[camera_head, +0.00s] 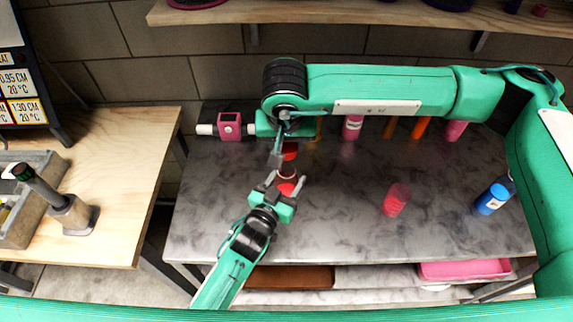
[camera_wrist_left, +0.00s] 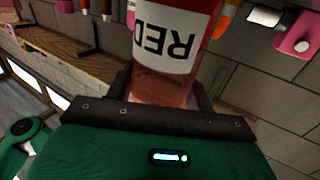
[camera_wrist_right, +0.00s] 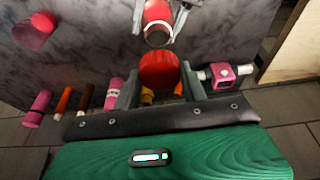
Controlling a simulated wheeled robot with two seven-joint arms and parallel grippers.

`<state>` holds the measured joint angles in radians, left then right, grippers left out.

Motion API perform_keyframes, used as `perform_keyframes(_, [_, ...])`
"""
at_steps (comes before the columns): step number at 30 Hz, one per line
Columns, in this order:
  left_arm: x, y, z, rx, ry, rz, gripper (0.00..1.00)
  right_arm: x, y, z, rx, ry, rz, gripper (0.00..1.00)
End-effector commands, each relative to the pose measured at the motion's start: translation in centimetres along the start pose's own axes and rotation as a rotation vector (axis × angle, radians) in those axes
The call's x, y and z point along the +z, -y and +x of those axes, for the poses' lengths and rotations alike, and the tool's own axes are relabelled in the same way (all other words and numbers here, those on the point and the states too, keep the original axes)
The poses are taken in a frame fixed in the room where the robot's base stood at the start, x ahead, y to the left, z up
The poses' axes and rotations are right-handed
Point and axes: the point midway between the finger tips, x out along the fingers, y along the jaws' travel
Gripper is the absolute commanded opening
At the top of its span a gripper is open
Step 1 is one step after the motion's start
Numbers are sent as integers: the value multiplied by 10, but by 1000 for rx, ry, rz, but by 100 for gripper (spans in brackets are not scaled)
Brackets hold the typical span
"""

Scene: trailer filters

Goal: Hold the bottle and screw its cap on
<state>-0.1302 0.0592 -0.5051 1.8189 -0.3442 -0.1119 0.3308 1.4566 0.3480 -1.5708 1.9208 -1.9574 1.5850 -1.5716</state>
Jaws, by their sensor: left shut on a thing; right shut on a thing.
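My left gripper (camera_head: 287,182) is shut on the red bottle (camera_head: 286,188) and holds it over the grey marble table (camera_head: 340,220). In the left wrist view the bottle (camera_wrist_left: 175,40) has a white label reading RED. My right gripper (camera_head: 284,154) is above it, shut on the red cap (camera_head: 290,150). In the right wrist view the round red cap (camera_wrist_right: 160,70) sits between the fingers, facing the open mouth of the bottle (camera_wrist_right: 158,15). Cap and bottle look close but apart; their exact alignment is hard to tell.
Pink and orange bottles (camera_head: 352,127) line the back, with a pink device (camera_head: 229,126) at back left. A wooden bench (camera_head: 110,200) stands left. The table's front middle is clear.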

Motion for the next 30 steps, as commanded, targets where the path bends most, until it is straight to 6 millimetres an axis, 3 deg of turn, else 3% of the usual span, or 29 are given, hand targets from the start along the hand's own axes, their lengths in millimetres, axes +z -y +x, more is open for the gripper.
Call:
perform_keyframes(7, [0,0,0,0,0,0,13,10,1,32,8,-3,-3,22])
perform_keyframes(22, [0,0,0,0,0,0,13,10,1,33,8,-4,-3,22])
perform_keyframes(30, [0,0,0,0,0,0,13,14,1,46,8,-2,-2,22])
